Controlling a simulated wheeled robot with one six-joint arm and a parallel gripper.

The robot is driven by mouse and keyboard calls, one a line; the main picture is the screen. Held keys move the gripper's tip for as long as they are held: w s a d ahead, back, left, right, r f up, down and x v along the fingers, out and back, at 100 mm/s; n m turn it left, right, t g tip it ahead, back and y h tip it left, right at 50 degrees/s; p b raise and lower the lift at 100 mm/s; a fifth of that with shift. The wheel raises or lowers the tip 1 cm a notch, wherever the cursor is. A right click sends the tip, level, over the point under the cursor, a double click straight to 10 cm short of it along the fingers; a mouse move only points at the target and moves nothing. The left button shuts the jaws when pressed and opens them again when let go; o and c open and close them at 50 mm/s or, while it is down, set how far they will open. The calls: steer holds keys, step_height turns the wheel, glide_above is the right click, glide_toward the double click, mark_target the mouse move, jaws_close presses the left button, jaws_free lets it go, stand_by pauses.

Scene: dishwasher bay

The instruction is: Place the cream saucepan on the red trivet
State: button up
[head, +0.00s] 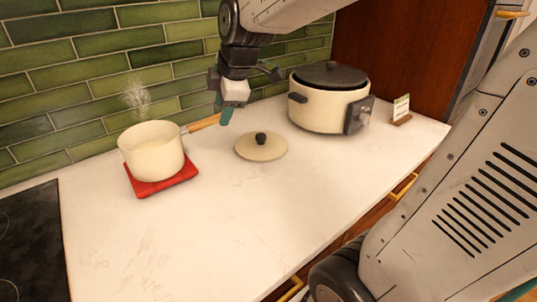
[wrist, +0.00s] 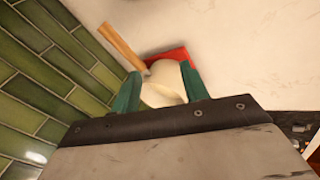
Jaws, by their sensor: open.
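The cream saucepan (head: 153,152) sits upright on the red trivet (head: 150,188) on the counter by the tiled wall, with steam above it. Its wooden handle (head: 203,123) points right, towards my gripper (head: 228,108). My gripper is open and empty, close to the handle's end; the head view does not show clearly whether they touch. In the wrist view, the saucepan (wrist: 160,92) shows beyond and between my open fingers (wrist: 160,84). The handle (wrist: 123,46) lies outside the fingers there, and a red trivet corner (wrist: 176,54) shows behind the pan.
A cream lid with a dark knob (head: 268,153) lies on the counter right of the pan. A cream slow cooker (head: 318,112) and a small card stand (head: 401,108) are farther right. A black cooktop (head: 32,245) is at the left. The front counter is clear.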

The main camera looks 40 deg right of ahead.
steer(key=s+a+f+m+g, duration=0.1)
steer(key=s+m+g, duration=0.1)
steer(key=s+m, duration=0.5)
steer(key=s+a+f+m+g, duration=0.1)
steer(key=s+m, duration=0.6)
steer(key=s, duration=1)
steer(key=shift+a+f+g+h, duration=0.3)
steer(key=shift+f+g, duration=0.3)
steer(key=shift+f, duration=0.05)
